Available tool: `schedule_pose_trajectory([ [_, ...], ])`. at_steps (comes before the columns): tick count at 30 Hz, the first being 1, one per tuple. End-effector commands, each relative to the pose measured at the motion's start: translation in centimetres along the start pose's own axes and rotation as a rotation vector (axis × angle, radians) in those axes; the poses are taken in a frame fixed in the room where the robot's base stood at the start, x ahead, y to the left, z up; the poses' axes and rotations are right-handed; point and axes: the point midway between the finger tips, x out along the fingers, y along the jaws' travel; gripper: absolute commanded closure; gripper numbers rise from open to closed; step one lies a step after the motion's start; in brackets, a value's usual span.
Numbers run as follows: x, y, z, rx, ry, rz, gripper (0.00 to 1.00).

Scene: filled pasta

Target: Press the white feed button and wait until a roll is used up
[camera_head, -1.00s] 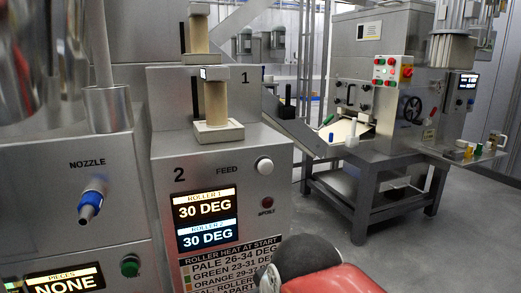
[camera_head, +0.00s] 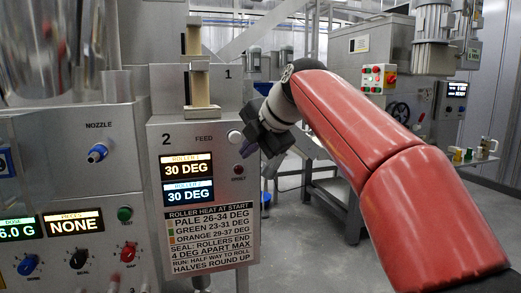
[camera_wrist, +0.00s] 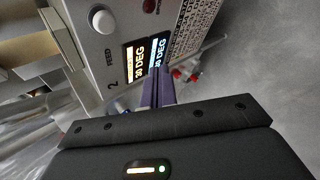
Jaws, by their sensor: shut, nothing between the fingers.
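The white feed button (camera_head: 236,136) sits on the front panel of the metal machine, right of the word FEED. It also shows in the wrist view (camera_wrist: 102,20) at upper left. My gripper (camera_head: 246,151) is shut and empty, with dark purple fingers just right of and below the button in the head view. In the wrist view the closed fingers (camera_wrist: 158,82) point at the panel by the displays, apart from the button in the picture. Contact is not visible. Tan rolls or posts (camera_head: 200,88) stand in holders on the machine's stepped top.
The roller display (camera_head: 188,179) reads 30 DEG on both lines. A red lamp or button (camera_head: 238,170) sits below the feed button. Another machine stands behind my arm.

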Motion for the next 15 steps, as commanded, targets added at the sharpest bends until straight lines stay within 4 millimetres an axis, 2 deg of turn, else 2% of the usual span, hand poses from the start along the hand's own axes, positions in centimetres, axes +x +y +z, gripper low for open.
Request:
schedule_pose_trajectory([
  [4, 0.33, 0.7, 0.31, -0.07, 0.013, 0.021, 1.0],
  [15, 0.28, 0.85, 0.37, -0.078, 0.013, 0.022, 1.0],
])
